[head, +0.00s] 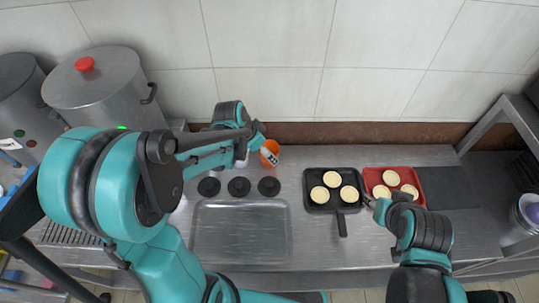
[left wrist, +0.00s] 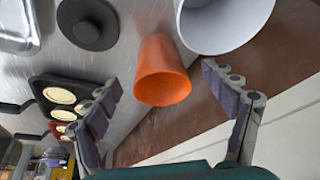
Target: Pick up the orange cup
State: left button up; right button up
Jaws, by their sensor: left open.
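The orange cup (head: 269,152) stands on the steel counter near the back wall, beside my left gripper. In the left wrist view the orange cup (left wrist: 163,72) lies between and ahead of my left gripper's spread fingers (left wrist: 168,110), not visibly touched. My left gripper is open and empty; in the head view my arm partly covers it. A white cup (left wrist: 222,22) stands right beside the orange cup in the left wrist view. My right gripper (head: 370,201) is by the edges of the black pan and red tray; its fingers are too small to read.
A black pan (head: 317,176) and a red tray (head: 418,175) hold pale round pieces. Black round lids (head: 239,187) sit behind an empty metal tray (head: 241,250). Large stockpots (head: 105,92) stand at the left. The tiled wall (head: 300,92) closes off the back.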

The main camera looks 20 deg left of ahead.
pick_arm(q)
jog(key=b+x, duration=0.1)
jog(key=x, duration=0.3)
jog(key=shift+w+d+r+b, duration=0.1)
jog(key=shift+w+d+b, duration=0.1)
jog(key=shift+b, duration=0.2)
jog(key=shift+w+d+f, duration=0.1)
jog(key=shift+w+f, duration=0.05)
jog(key=shift+f, duration=0.25)
jog(key=shift+r, duration=0.1)
jog(key=shift+c, duration=0.9)
jog(key=c, duration=1.1)
jog(key=shift+c, duration=0.2)
